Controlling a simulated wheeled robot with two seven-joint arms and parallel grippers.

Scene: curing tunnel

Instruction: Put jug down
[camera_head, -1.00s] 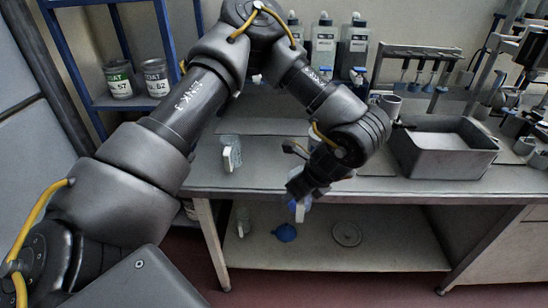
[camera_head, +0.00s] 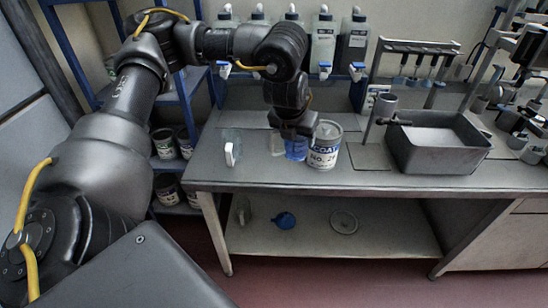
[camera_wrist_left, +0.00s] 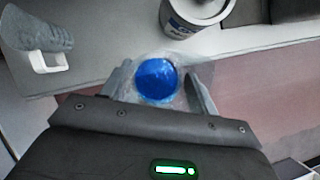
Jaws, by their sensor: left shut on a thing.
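My left gripper (camera_head: 294,137) is shut on a clear jug with blue in it (camera_head: 296,150), beside a can on the bench. The wrist view looks down on this jug (camera_wrist_left: 157,80) between the two fingers (camera_wrist_left: 158,85). It looks roughly upright; I cannot tell whether its base touches the bench. A second clear jug with a white handle (camera_head: 231,152) stands on the bench to the left. It also shows at the upper left of the wrist view (camera_wrist_left: 40,35). My right gripper is not in view.
The lettered can (camera_head: 324,150) stands close right of the held jug. A grey tray (camera_head: 440,163) and a stand are farther right. Bottles with taps (camera_head: 323,45) line the back. The bench (camera_head: 365,182) is clear in front of the tray. Its front edge is near the gripper.

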